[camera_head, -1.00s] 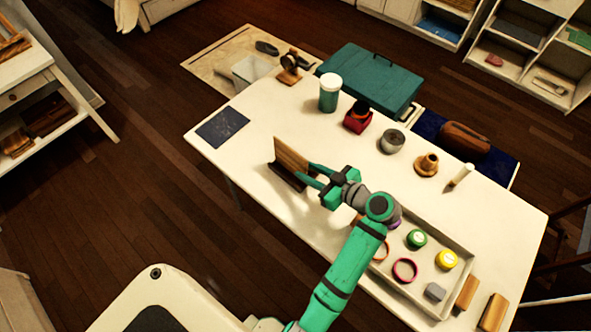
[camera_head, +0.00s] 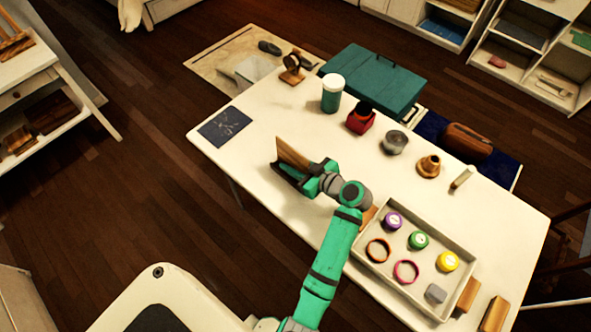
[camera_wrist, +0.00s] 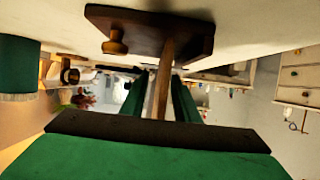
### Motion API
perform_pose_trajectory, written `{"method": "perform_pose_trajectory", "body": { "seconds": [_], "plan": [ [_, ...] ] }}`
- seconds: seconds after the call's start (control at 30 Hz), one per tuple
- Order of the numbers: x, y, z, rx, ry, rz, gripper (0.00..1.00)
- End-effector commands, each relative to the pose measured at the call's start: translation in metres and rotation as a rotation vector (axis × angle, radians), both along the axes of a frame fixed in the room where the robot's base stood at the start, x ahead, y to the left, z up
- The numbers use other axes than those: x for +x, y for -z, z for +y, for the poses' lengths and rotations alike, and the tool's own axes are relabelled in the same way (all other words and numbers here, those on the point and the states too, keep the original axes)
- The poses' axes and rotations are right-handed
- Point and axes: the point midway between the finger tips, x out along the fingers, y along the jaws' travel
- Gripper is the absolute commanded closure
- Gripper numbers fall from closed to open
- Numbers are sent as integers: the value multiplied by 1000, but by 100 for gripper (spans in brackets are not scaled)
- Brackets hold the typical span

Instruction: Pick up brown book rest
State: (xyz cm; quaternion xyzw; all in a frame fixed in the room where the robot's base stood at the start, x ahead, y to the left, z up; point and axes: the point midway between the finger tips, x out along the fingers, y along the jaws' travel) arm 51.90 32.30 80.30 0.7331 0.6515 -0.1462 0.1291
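The brown book rest (camera_head: 292,155) stands on the white table, its thin upright panel rising from a darker base. In the wrist view its dark base (camera_wrist: 150,28) is at the top and the panel runs down the middle. My gripper (camera_head: 303,179) is at the book rest, low by the panel. In the wrist view my gripper's green fingers (camera_wrist: 160,95) lie on either side of the panel, with a small gap visible on the left. It looks open around the panel. The fingertips are partly hidden in the head view.
The white table (camera_head: 260,215) holds a dark flat square (camera_head: 224,126) at left. A teal jar (camera_head: 332,93), red container (camera_head: 361,118) and grey tin (camera_head: 394,142) stand behind. A tray (camera_head: 362,258) with several small items is at right. The front-left table is clear.

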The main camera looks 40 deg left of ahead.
Motion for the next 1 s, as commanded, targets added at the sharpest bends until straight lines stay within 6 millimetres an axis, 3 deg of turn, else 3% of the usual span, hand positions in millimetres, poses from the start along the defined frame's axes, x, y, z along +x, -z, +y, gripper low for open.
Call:
{"method": "perform_pose_trajectory", "body": {
  "seconds": [0.07,0.17,0.2,1.0],
  "plan": [
    [0,0,0,0,0,0,74],
    [0,0,0,0,0,0,98],
    [0,0,0,0,0,0,100],
    [0,0,-1,0,1,0,100]
  ]
}}
